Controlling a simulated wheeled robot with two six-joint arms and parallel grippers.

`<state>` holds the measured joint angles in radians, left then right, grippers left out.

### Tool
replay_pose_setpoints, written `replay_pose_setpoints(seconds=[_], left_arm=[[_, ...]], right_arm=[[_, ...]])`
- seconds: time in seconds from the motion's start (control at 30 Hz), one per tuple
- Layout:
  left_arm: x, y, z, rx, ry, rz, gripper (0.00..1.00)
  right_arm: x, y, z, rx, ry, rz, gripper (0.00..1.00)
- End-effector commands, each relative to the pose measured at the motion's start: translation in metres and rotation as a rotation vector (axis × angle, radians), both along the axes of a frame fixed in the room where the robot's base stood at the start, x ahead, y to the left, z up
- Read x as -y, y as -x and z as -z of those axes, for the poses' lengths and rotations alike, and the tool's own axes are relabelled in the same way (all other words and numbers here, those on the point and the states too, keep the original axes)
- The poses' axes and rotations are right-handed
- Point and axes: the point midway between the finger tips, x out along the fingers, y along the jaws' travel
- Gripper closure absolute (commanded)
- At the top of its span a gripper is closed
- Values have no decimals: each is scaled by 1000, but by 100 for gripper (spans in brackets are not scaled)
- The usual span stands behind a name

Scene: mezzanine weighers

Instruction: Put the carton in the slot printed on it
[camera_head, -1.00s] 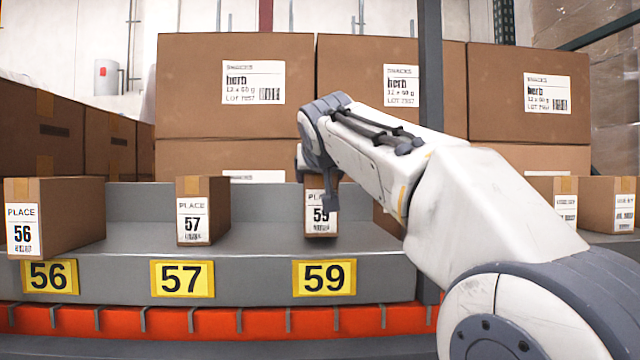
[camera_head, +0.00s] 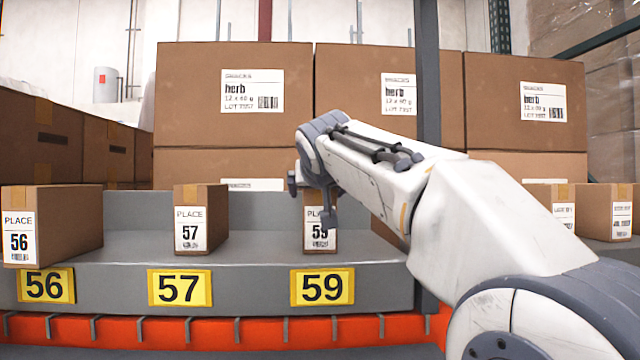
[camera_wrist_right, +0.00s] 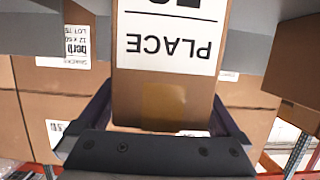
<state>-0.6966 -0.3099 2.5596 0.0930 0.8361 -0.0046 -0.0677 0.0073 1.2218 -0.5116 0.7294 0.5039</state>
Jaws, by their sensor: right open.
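A small brown carton (camera_head: 320,238) with a white "PLACE 59" label stands upright on the grey shelf, above the yellow slot plate 59 (camera_head: 322,287). My right gripper (camera_head: 311,204) is open at this carton, with one finger in front of part of its label. In the right wrist view the carton (camera_wrist_right: 165,98) appears upside down between the open fingers of my right gripper (camera_wrist_right: 158,112); whether they touch it I cannot tell. Its number is mostly cut off there. My left gripper is not in view.
Carton 57 (camera_head: 200,218) and carton 56 (camera_head: 60,222) stand to the left above plates 57 (camera_head: 180,288) and 56 (camera_head: 46,286). Large herb boxes (camera_head: 232,115) are stacked behind. A grey post (camera_head: 428,90) rises right of slot 59. The shelf between cartons is bare.

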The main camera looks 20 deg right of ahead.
Motion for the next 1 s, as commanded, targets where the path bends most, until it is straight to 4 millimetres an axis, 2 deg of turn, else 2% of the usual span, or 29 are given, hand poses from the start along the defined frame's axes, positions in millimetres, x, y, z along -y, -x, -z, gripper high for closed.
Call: replay_pose_setpoints(seconds=[0.3, 0.5, 0.7, 1.0], left_arm=[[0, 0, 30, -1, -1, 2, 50], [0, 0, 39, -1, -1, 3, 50], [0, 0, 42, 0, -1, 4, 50], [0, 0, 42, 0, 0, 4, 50]], right_arm=[[-18, 59, -16, 8, -1, -4, 0], [-28, 92, -29, 5, 0, -4, 0], [-31, 108, -35, 3, 1, -1, 0], [-32, 110, -36, 2, 1, 0, 0]])
